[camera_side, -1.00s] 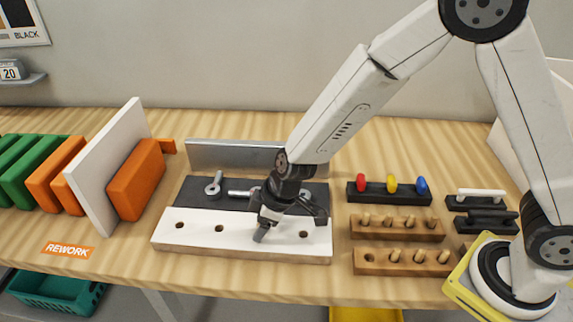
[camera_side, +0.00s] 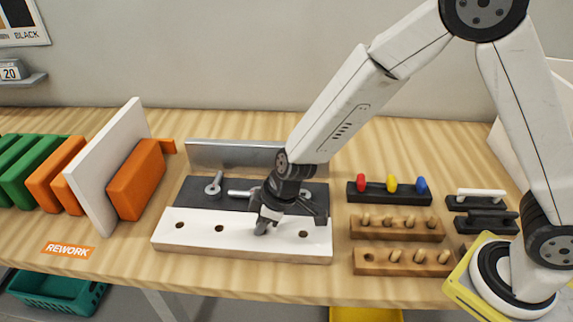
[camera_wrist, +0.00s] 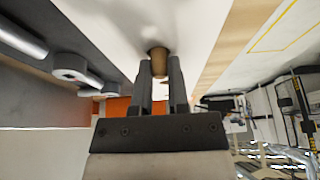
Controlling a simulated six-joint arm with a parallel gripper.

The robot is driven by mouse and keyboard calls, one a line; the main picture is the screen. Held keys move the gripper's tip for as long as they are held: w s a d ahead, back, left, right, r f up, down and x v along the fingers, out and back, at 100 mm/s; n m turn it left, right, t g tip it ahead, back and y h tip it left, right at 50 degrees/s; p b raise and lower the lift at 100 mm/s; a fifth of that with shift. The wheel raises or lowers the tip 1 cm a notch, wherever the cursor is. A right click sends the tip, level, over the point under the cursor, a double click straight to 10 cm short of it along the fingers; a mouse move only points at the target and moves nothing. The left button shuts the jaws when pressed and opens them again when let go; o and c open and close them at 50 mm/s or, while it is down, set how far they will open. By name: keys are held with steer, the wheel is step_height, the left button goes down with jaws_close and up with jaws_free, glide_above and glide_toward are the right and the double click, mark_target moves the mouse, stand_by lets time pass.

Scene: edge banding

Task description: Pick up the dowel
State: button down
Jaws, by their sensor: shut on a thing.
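A light wooden dowel (camera_wrist: 160,66) is between my gripper's two dark fingers in the wrist view. It is right at a hole in the white panel; I cannot tell whether its end is in the hole or just clear of it. My gripper (camera_side: 263,228) is shut on the dowel, over the white panel (camera_side: 196,238), pointing down. In the wrist view my gripper (camera_wrist: 161,82) shows close to the panel. In the side view the dowel is hidden by the fingers. Other holes in the panel show at left and right.
A metal fence (camera_side: 235,154) and a clamp bolt (camera_side: 214,188) stand behind the panel. Two wooden racks hold dowels; the front rack (camera_side: 380,269) has an empty hole at its left. A tool block (camera_side: 390,200) stands behind them. An orange board (camera_side: 137,180) stands at left.

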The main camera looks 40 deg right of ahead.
steer(key=shift+r, duration=0.2)
steer(key=shift+r, duration=1.05)
steer(key=s+d+r, duration=0.5)
steer(key=s+r, duration=0.5)
steer(key=s, duration=0.3)
steer(key=shift+r, duration=0.25)
